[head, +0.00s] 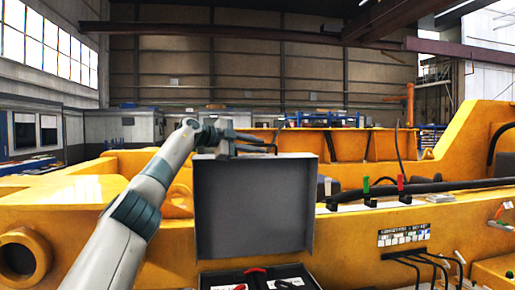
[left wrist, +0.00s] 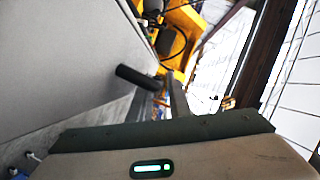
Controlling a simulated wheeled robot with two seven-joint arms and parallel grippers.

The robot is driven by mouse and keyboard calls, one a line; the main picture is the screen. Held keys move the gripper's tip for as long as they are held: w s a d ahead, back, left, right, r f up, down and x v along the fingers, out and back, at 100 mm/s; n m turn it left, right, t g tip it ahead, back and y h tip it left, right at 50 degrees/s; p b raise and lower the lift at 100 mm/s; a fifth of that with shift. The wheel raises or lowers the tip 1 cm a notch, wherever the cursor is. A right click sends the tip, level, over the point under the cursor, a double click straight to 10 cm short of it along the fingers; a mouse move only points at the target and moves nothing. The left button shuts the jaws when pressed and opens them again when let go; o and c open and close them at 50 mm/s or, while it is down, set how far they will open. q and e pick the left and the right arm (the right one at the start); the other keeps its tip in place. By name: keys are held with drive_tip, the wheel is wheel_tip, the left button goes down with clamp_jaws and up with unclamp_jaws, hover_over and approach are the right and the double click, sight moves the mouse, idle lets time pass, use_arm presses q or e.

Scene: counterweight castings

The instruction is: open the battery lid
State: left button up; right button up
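The grey battery lid (head: 253,205) stands upright in the head view, raised above the battery box (head: 305,272). The box below is uncovered, with a red and a black part inside. My left gripper (head: 243,143) is at the lid's top edge, beside a thin dark bar there. In the left wrist view the lid's grey face (left wrist: 60,60) fills the left side, and a dark rounded bar (left wrist: 138,78) sticks out near it. Whether the fingers are closed on this bar is unclear. My right gripper is in neither view.
A large yellow casting (head: 380,250) surrounds the box. Dark cables with green and red clips (head: 401,184) run along its top to the right. A round opening (head: 18,258) is at the lower left. Free air lies above the lid.

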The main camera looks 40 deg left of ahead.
use_arm(q)
drive_tip(key=shift+s+a, duration=0.2)
drive_tip(key=shift+s, duration=0.2)
drive_tip(key=b+v, duration=0.5)
drive_tip(key=v, duration=1)
drive_tip(key=shift+s+a+b, duration=0.2)
drive_tip(key=shift+s+b, duration=0.1)
drive_tip(key=shift+s, duration=0.05)
